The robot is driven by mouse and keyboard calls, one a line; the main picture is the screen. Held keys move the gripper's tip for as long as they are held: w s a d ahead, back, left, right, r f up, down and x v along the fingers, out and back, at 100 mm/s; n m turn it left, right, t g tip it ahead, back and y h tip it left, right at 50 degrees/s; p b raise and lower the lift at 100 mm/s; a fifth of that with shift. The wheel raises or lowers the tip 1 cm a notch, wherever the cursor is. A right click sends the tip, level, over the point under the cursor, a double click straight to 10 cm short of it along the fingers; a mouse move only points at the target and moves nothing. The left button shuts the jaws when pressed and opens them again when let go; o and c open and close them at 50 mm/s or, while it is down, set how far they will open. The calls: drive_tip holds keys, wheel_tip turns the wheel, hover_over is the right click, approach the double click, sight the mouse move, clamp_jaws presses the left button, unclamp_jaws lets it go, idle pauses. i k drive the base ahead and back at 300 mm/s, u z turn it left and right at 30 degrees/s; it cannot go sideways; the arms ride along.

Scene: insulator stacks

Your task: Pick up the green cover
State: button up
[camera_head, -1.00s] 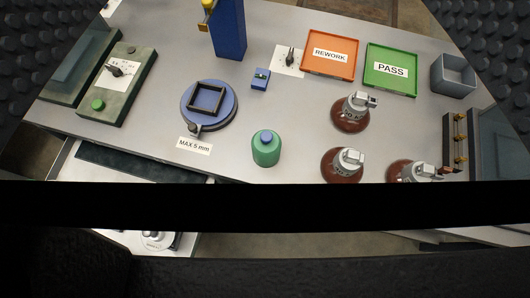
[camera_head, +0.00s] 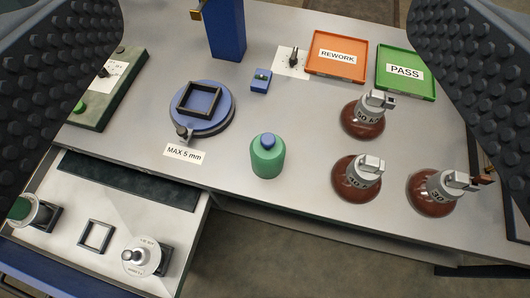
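The green cover (camera_head: 267,160) looks like a small green cylinder with rounded shoulders and a blue knob on top. It stands upright on the grey bench near its front edge, in the middle of the view. My gripper (camera_head: 267,105) is wide open, its dark studded fingers at the left and right sides of the picture. The cover shows between the fingers, and neither finger touches it. Nothing is held.
Brown insulators (camera_head: 357,178) stand right of the cover. A blue round stand (camera_head: 215,122) with a black square frame is to its left. A blue post (camera_head: 225,30), an orange REWORK tray (camera_head: 318,62) and a green PASS tray (camera_head: 425,90) are behind. An open drawer (camera_head: 120,213) is front left.

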sight(267, 151)
drive_tip(key=u, duration=0.65)
drive_tip(key=k, duration=0.9)
drive_tip(key=u, duration=0.35)
